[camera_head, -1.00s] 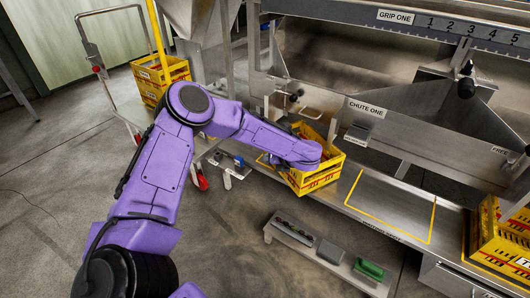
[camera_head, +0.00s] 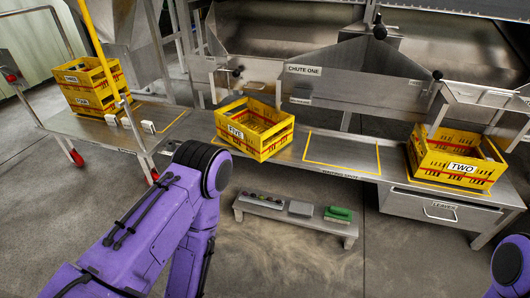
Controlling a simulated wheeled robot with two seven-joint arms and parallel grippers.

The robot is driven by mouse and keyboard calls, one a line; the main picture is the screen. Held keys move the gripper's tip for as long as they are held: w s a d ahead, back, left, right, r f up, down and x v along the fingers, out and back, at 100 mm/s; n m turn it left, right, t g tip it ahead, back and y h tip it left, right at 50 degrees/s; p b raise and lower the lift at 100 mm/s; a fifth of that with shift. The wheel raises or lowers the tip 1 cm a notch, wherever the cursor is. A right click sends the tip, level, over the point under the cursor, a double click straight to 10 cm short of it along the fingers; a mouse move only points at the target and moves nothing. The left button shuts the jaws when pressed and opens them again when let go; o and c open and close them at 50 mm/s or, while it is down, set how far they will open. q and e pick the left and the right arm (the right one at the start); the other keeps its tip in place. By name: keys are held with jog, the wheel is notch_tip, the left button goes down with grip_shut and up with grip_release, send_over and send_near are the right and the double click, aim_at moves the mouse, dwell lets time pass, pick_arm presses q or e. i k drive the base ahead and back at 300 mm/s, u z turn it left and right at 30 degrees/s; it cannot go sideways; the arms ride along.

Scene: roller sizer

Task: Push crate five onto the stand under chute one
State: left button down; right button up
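Crate five (camera_head: 252,128) is a yellow crate with a red stripe and a FIVE label. It sits upright, turned at an angle, on the metal bench top, below and left of the CHUTE ONE sign (camera_head: 304,70). A slanted metal chute plate (camera_head: 345,75) is behind it. I cannot make out a separate stand edge beneath the crate. My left arm rises at the lower left, apart from the crate, and its gripper is out of view. Only a purple part of my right arm shows at the lower right; its gripper is out of view.
An empty yellow-outlined waiting spot (camera_head: 342,153) lies right of crate five. Crate two (camera_head: 457,157) stands farther right above a drawer (camera_head: 436,210). Two stacked crates (camera_head: 92,85) stand on a cart at left. A low shelf (camera_head: 294,217) holds a green item (camera_head: 339,214).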

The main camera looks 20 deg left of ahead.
aim_at(240, 134)
jog(key=z, duration=0.8)
jog(key=i, duration=0.9)
jog(key=u, duration=0.2)
